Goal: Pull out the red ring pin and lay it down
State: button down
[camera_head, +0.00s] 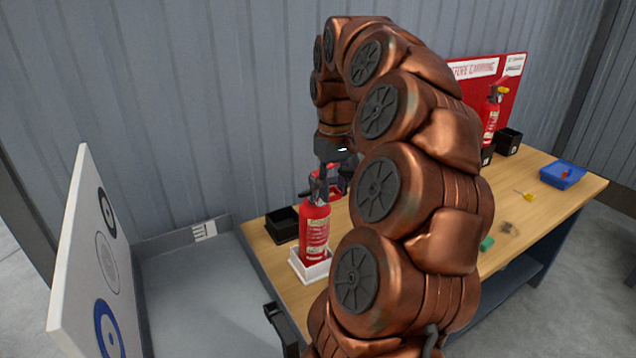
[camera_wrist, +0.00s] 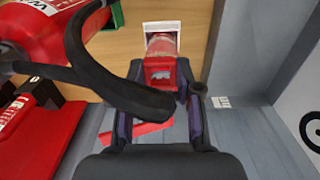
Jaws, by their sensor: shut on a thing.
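A red extinguisher (camera_head: 314,232) stands upright in a white holder (camera_head: 312,268) on the table. Its black handle is at the top. My gripper (camera_head: 336,160) is just above and behind it, partly hidden by my arm. In the wrist view my gripper (camera_wrist: 163,85) is closed on a small red piece, which looks like the red ring pin (camera_wrist: 160,75). A red body in a white holder (camera_wrist: 160,27) shows beyond the fingertips. The pin's shaft is hidden, so I cannot tell whether it is still in the extinguisher.
Another extinguisher (camera_head: 491,115) stands by a red board (camera_head: 505,75). A blue tray (camera_head: 562,175), a yellow item (camera_head: 525,195) and a green item (camera_head: 487,243) are on the right. A black bin (camera_head: 283,224) is on the left. In the wrist view, a black hose (camera_wrist: 110,82) crosses near the fingers.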

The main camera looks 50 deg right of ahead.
jog(key=shift+s, duration=0.1)
jog(key=shift+s+a+b, duration=0.2)
jog(key=shift+s+b, duration=0.2)
jog(key=shift+s, duration=0.25)
jog(key=shift+s+a+b, duration=0.2)
jog(key=shift+s+b, duration=0.2)
jog(key=shift+s, duration=0.25)
